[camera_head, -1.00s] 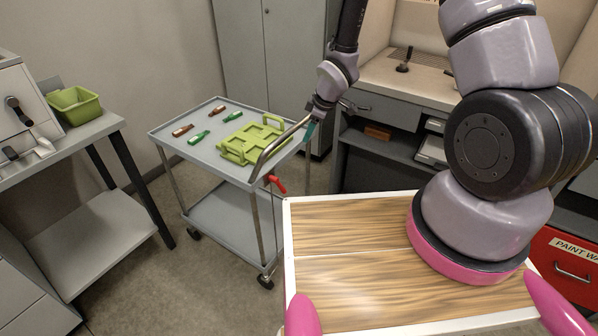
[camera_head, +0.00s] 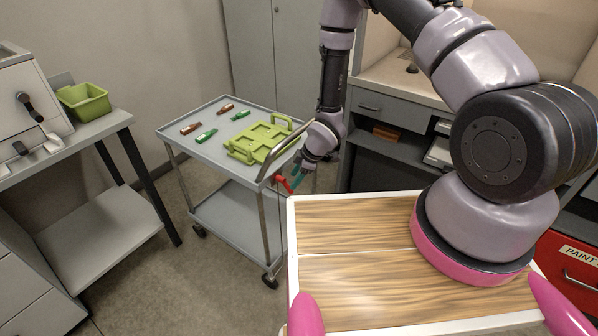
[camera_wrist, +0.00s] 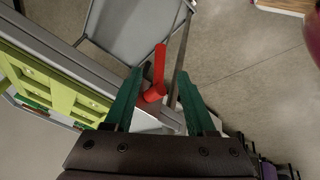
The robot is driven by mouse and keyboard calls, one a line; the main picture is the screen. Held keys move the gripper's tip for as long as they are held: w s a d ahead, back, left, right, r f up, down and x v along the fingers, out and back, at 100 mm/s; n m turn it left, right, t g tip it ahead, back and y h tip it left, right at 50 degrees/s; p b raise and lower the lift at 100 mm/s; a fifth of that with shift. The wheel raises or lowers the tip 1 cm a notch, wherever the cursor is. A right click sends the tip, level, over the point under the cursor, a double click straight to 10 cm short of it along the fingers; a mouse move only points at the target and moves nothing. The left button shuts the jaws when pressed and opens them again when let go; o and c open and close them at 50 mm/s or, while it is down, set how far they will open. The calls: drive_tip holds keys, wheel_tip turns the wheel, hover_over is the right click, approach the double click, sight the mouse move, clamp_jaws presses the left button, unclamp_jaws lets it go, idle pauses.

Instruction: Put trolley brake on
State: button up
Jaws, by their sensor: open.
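The grey two-shelf trolley (camera_head: 185,150) stands left of centre in the head view, with its metal push handle at its right end. The red brake lever (camera_head: 284,184) sticks out at that end, below the top tray. In the wrist view the red lever (camera_wrist: 158,75) lies between my two teal fingers. My gripper (camera_head: 296,178) is open beside the lever in the head view, and its open fingers also show in the wrist view (camera_wrist: 165,98). I cannot tell whether either finger touches the lever.
A green crate-like holder (camera_head: 262,142) and several small red-brown and green bottles (camera_head: 206,135) lie on the trolley's top tray. A side table with a green bin (camera_head: 84,102) stands left. Cabinets and a desk (camera_head: 400,105) stand behind. Floor left of the trolley is clear.

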sight(288, 188)
drive_tip(key=x, duration=0.7)
drive_tip(key=shift+f, duration=0.15)
clamp_jaws()
